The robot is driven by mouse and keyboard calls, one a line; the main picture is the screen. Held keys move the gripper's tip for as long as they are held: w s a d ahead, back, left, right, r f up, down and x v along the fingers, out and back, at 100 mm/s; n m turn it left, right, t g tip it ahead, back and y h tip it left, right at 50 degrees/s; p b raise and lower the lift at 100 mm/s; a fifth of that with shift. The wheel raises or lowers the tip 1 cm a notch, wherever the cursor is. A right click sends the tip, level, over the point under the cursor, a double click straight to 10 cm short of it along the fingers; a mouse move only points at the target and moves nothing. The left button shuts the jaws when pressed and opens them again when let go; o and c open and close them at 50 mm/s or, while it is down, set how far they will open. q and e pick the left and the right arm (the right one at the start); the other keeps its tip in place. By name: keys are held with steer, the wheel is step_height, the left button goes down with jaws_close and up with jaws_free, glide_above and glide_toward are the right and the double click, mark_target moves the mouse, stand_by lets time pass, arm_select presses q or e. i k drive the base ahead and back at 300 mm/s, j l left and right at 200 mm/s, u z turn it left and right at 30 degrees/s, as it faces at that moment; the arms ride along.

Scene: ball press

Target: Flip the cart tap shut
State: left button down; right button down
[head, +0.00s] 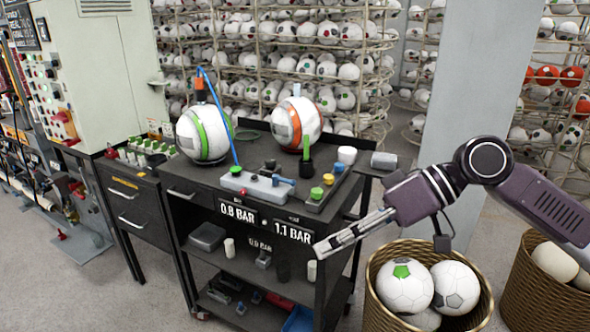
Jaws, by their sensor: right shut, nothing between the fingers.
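The cart (215,178) is dark with a flat top. A pale block (250,188) lies near its front edge, with a green fitting and a small red part on it. A small blue lever (284,181), which looks like the tap's handle, is at the block's right end; whether it is open or shut is too small to tell. A blue hose (222,118) runs from the green-striped ball (203,133) down to the block. My right gripper (322,246) is shut and empty, right of and in front of the cart top, apart from the tap. My left gripper is not in view.
An orange-striped ball (297,123) stands at the cart's back. A tray (322,192) with coloured caps lies right of the block. Signs reading 0.8 BAR (238,212) and 1.1 BAR (293,232) hang on the front. A ball basket (380,300) stands below my right arm.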

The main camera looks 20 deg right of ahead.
mark_target(275, 178)
steer(key=i+l, duration=1.1)
steer(key=i, duration=0.2)
